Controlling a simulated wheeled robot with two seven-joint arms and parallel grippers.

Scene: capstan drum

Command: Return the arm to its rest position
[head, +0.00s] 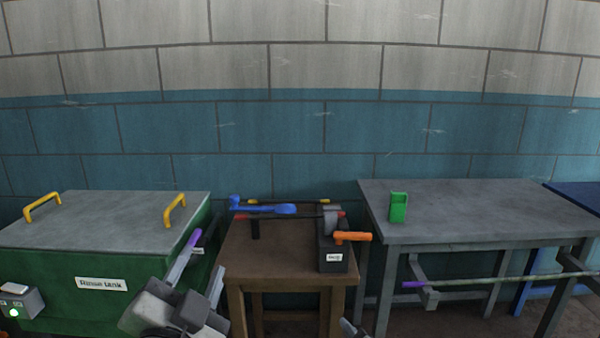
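My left gripper (202,268) is at lower left, in front of the gap between the green tank and the brown table. Its two fingers stand apart with nothing seen between them. A purple piece (194,238) shows at the tip of its left finger; I cannot tell whether they touch. Only a small grey part of what looks like my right arm (350,328) shows at the bottom edge; its fingers cannot be made out.
The green tank (90,270) with a grey lid (105,220) and yellow handles stands at left. A grey table (480,215) at right carries a green holder (398,207); a purple-ended rod (480,282) runs below its top. A small box with a green light (17,303) is at far left.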

